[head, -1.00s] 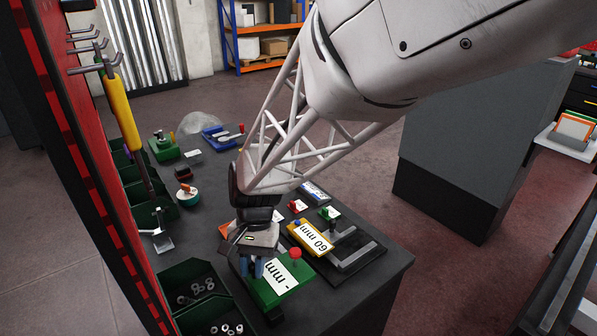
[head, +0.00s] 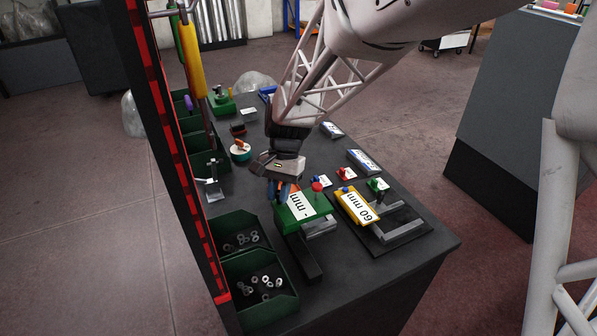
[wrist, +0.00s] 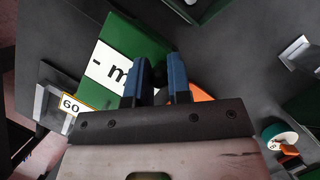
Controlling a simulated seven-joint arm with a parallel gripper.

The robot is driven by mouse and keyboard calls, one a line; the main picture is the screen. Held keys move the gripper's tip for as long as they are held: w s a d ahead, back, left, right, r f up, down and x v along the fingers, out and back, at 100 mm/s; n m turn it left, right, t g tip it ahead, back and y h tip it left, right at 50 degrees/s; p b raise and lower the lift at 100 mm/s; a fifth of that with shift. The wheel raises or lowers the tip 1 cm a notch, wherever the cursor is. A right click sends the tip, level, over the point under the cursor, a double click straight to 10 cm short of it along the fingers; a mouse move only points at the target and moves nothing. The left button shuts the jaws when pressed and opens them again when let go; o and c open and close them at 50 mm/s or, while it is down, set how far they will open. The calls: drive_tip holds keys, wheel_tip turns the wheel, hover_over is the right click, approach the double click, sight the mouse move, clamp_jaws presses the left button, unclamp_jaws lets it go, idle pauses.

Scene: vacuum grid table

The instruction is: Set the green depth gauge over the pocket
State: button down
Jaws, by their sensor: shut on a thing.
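The green depth gauge (head: 292,217) is a flat green block with a white "- mm" label and a red knob. My gripper (head: 279,190) is shut on it at its far left end in the head view. In the wrist view my blue fingers (wrist: 160,85) close around a dark part beside the green block (wrist: 150,42). Below the gauge, a grey metal bracket (head: 322,229) and a dark plate (head: 309,262) show partly. I cannot tell whether the gauge touches them. No pocket opening is clearly visible; the gauge may hide it.
A yellow "60 mm" gauge (head: 357,206) lies just right, beside another grey bracket (head: 402,231). Small labelled pieces with red (head: 345,173) and green (head: 377,184) knobs stand behind. Green bins of nuts (head: 262,284) line the left edge.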

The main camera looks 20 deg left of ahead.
drive_tip(key=c, duration=1.1)
unclamp_jaws()
drive_tip(key=shift+w+a, duration=0.1)
drive_tip(key=shift+a, duration=0.05)
drive_tip(key=shift+o, duration=0.2)
drive_tip(key=shift+r, duration=0.1)
drive_tip(key=v, duration=0.7)
drive_tip(key=shift+r, duration=0.35)
drive_tip(key=shift+w, duration=0.15)
